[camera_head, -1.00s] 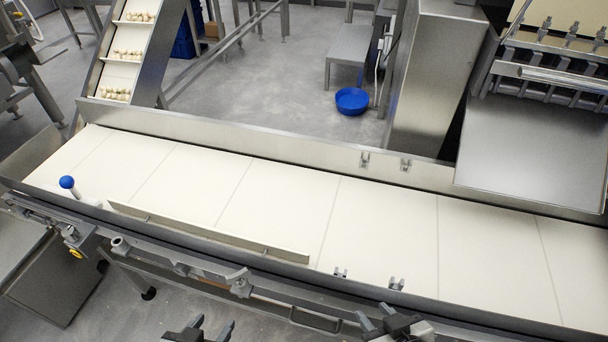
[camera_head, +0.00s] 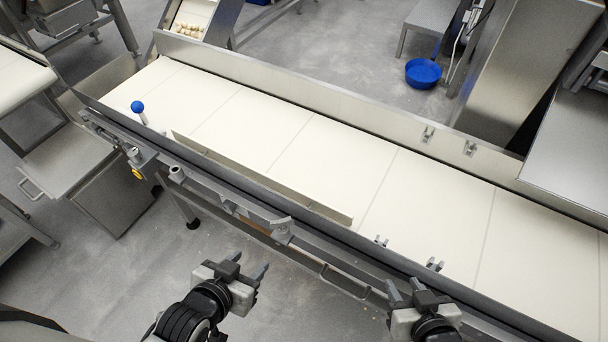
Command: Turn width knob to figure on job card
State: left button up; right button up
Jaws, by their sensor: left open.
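A conveyor with a pale belt (camera_head: 330,160) runs diagonally across the view, with a thin guide rail (camera_head: 262,178) along its near side. On its near frame are a round grey knob-like fitting (camera_head: 176,174), a small yellow part (camera_head: 137,173) and a lever with a blue ball (camera_head: 137,107). I cannot tell which of these is the width knob. No job card can be made out. My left gripper (camera_head: 247,264) is open and empty over the floor, in front of the conveyor. My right gripper (camera_head: 405,288) looks open and empty, close to the conveyor's near edge. Neither touches the fittings.
A metal side table (camera_head: 60,160) and box stand at the left end of the conveyor. A blue bowl (camera_head: 423,73) lies on the floor behind it. A steel cabinet (camera_head: 525,70) stands at the back right.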

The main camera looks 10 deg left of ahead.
aim_at(228, 206)
jog(key=z, duration=3.7)
jog(key=k, duration=1.9)
jog(key=u, duration=0.9)
